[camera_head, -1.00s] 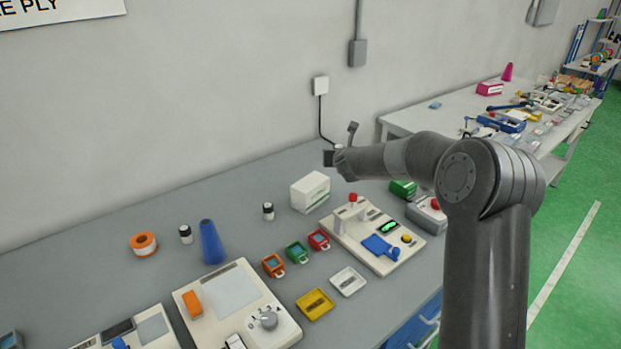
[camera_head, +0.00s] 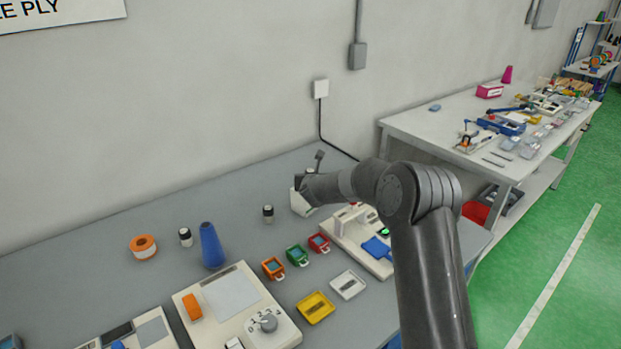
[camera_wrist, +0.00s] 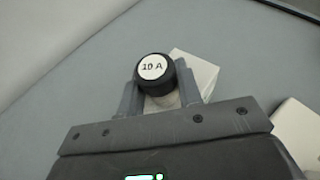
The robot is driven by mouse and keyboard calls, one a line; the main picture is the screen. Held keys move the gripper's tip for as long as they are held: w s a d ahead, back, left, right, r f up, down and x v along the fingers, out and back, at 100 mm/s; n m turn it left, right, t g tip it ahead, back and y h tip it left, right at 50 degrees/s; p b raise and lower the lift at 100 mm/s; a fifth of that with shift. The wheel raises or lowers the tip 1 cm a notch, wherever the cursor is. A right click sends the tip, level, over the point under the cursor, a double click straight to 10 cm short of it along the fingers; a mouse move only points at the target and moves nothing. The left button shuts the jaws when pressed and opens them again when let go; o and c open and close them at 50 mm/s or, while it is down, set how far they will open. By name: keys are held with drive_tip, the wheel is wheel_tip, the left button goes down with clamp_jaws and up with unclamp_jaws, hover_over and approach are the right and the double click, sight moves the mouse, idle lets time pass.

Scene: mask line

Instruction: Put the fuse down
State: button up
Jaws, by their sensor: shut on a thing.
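The fuse (camera_wrist: 153,70) has a black cap with a white label reading "10 A". It sits between the two fingers of my gripper (camera_wrist: 160,95) in the wrist view, and the gripper is shut on it. In the head view my gripper (camera_head: 304,184) is over the bench near the white box (camera_head: 300,203), which my arm partly hides. The held fuse is hard to make out there. In the wrist view the white box (camera_wrist: 198,72) shows behind the fuse; I cannot tell the height of the fuse above the bench.
Two black-and-white fuses (camera_head: 268,214) (camera_head: 185,236) stand on the grey bench. Bare bench lies behind the box.

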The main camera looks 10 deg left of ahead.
drive_tip(key=shift+f, duration=0.1)
drive_tip(key=o, duration=1)
drive_tip(key=shift+c, duration=0.2)
drive_tip(key=shift+s+r, duration=0.15)
drive_tip(key=shift+r, duration=0.1)
drive_tip(key=v, duration=1.1)
drive_tip(key=shift+s+r, duration=0.2)
drive_tip(key=shift+s, duration=0.1)
